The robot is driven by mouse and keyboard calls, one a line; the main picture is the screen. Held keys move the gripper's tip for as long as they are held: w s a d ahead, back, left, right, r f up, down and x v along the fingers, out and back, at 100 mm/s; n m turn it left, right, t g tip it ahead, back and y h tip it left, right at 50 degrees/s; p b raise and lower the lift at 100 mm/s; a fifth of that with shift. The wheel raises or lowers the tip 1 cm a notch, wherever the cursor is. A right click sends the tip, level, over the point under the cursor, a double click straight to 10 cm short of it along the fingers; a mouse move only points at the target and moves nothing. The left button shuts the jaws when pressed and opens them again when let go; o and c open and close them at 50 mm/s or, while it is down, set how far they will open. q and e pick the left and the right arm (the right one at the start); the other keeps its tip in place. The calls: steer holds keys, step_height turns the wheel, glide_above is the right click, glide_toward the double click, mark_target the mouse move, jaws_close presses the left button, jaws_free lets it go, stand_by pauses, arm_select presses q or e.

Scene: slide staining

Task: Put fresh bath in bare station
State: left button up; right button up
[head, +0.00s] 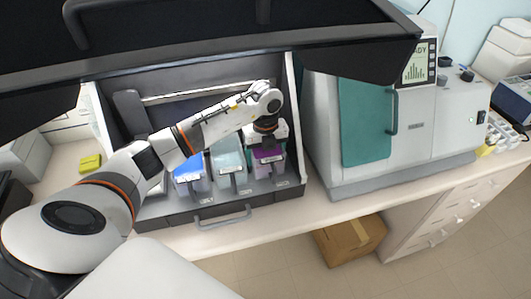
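An open staining unit with a pull-out tray (222,213) stands on the bench. Several baths sit in a row in it: a blue one (190,176), a pale clear-teal one (229,168) and a purple one (268,157) at the right. The tray's left end (152,208) shows a grey area with no coloured bath, partly covered by my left arm. My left gripper (266,143) points down over the purple bath at the right end. Its fingertips are hard to make out, so I cannot tell whether it grips that bath. My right gripper is not in view.
A dark raised hood (200,38) overhangs the unit. A white machine with a teal door (366,120) stands close on the right. A yellow block (90,163) lies at left. A cardboard box (350,240) is on the floor below the bench.

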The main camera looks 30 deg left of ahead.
arm_select(q)
steer(key=shift+f, duration=0.2)
steer(key=o, duration=1.4)
steer(key=shift+o, duration=0.6)
step_height(320, 180, up, 12)
steer(key=b, duration=0.3)
